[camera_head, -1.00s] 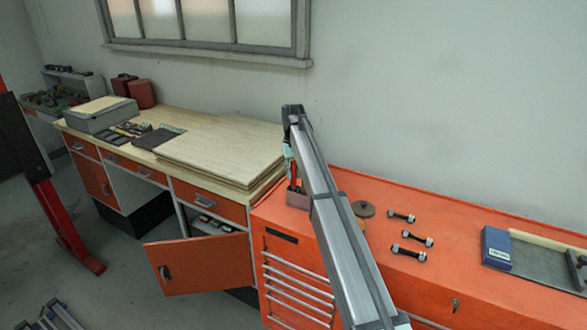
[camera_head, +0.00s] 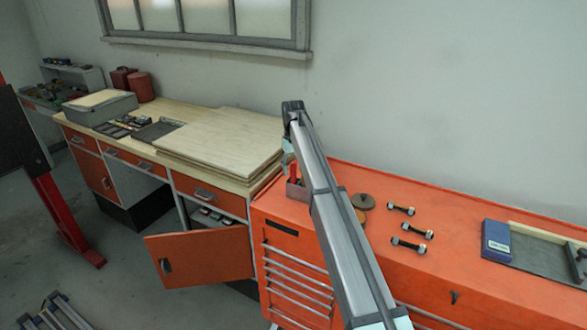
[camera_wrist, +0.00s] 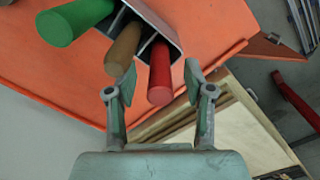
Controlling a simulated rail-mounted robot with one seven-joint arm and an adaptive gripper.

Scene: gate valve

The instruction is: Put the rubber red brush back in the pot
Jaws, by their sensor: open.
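The red brush (camera_wrist: 160,75) shows in the wrist view as a red handle rising from the grey pot (camera_wrist: 160,22), at the pot's right corner. Its lower end is hidden inside the pot. My gripper (camera_wrist: 161,82) is open, with one finger on each side of the red handle and a visible gap at each side. In the head view the pot (camera_head: 297,190) stands at the left end of the orange cabinet, partly behind my arm. The red handle (camera_head: 293,171) shows above it, and my gripper (camera_head: 287,158) is just over it.
A green handle (camera_wrist: 75,22) and a brown handle (camera_wrist: 122,50) also stand in the pot. A round disc (camera_head: 362,201) and several dumbbell-shaped parts (camera_head: 411,230) lie to the right on the cabinet (camera_head: 470,280). The wooden workbench (camera_head: 215,140) is at the left.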

